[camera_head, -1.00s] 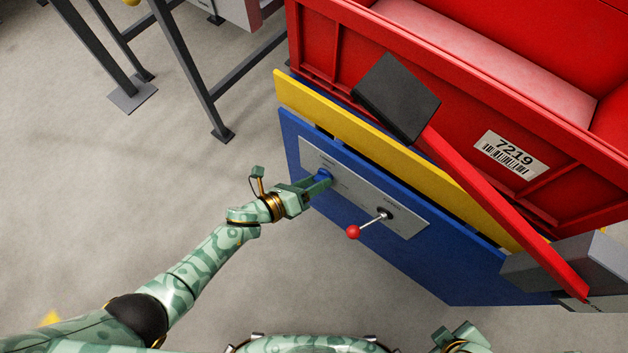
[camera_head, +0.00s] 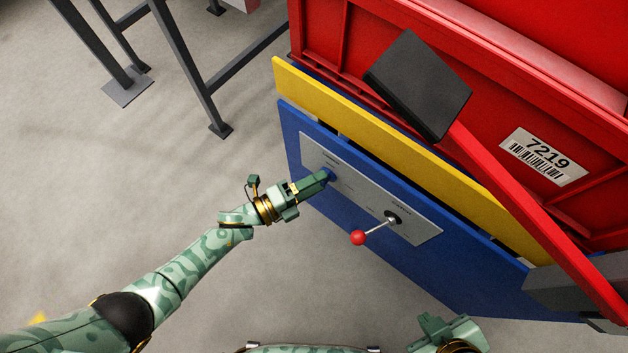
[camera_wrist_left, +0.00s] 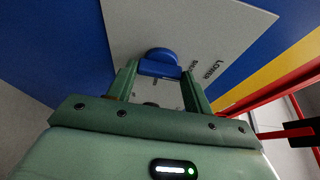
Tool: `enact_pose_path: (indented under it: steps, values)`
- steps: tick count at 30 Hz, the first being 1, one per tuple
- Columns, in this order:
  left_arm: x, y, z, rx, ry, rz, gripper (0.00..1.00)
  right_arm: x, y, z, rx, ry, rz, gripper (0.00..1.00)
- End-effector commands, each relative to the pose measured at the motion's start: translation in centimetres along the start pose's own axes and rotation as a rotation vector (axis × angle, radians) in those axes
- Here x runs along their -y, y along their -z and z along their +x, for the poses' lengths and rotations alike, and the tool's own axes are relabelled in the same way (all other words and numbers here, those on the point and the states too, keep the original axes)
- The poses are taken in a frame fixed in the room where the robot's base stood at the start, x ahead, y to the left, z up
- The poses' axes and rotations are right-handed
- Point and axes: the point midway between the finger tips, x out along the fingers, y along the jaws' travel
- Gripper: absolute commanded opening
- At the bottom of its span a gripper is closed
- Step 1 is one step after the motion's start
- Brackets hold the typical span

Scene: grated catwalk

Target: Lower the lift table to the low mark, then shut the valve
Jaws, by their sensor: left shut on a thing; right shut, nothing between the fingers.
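The lift table has a blue body (camera_head: 400,268) with a yellow platform (camera_head: 400,147) above it. A grey panel (camera_head: 352,192) on the blue side carries a blue knob (camera_head: 328,174) and a short lever with a red ball (camera_head: 358,237). My left gripper (camera_head: 323,178) is shut on the blue knob, which also shows between its fingers in the wrist view (camera_wrist_left: 160,60). Which control is the valve, I cannot tell. My right gripper (camera_head: 445,328) is shut and empty at the bottom edge, apart from the table. I cannot make out a low mark.
A red crate (camera_head: 450,60) labelled 7219 sits above the platform. A long red bar (camera_head: 530,215) with a black block (camera_head: 418,85) slants across its front. Dark steel legs (camera_head: 190,70) stand at upper left. The floor at left is clear.

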Motion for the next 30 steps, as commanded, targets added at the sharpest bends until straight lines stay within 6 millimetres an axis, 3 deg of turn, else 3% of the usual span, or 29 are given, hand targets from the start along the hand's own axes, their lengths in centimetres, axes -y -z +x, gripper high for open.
enact_pose_path:
  steps: [18,19,21,30]
  values:
    - [-0.22,-0.1,-0.14,0.004,0.012,-0.041,0.28,0.0,0.35,-0.08,-0.013,0.0,0.006,0.0]
    - [-0.22,-0.1,-0.14,0.004,0.012,-0.041,0.56,0.0,0.34,-0.08,-0.013,0.001,0.006,0.0]
    - [-0.21,-0.09,-0.13,0.003,0.012,-0.041,0.73,0.02,0.33,-0.08,-0.012,0.001,0.006,0.0]
    - [-0.1,-0.04,-0.22,0.002,0.014,-0.039,0.73,0.05,0.3,-0.12,-0.01,0.001,0.005,0.0]
